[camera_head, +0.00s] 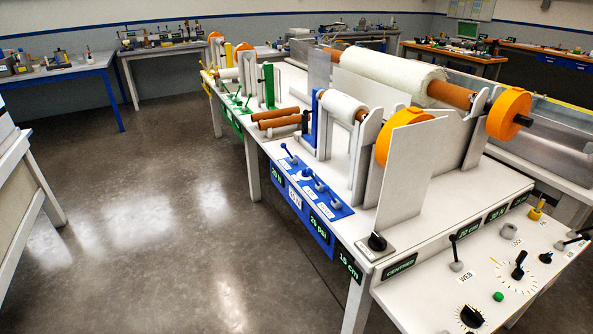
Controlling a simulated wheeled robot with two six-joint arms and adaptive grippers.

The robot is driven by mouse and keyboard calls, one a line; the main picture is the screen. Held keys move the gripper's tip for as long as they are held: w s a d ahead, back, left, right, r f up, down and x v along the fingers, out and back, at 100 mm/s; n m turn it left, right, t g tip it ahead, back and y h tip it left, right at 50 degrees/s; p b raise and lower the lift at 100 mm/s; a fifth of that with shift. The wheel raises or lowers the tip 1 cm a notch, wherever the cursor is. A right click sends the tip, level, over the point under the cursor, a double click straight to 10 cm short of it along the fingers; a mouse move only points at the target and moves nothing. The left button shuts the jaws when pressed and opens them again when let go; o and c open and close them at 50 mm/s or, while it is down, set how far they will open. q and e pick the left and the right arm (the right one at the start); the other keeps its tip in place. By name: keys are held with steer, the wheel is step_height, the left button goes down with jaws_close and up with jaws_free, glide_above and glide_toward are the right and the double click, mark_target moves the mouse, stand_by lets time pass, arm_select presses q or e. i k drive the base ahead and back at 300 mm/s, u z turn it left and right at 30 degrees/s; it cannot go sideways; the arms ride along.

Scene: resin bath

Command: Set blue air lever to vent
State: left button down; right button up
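A blue control panel (325,207) lies along the near left edge of the long white machine table in the head view. A small lever with a dark blue ball (284,146) stands tilted at the panel's far end. Several smaller grey and blue controls sit along the panel toward me, including one near its middle (319,186) and one near its front end (335,204). Their white labels are too small to read, so I cannot tell which is the air lever or its setting. Neither gripper is in view.
The white table (455,205) carries rollers, a large white roll (385,72), orange discs (510,110) and an upright grey plate (404,172). A sloped console (480,283) with knobs and levers is at lower right. The grey floor (170,200) left of the table is clear.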

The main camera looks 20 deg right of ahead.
mark_target(309, 172)
steer(key=i, duration=1.05)
steer(key=z, duration=2.1)
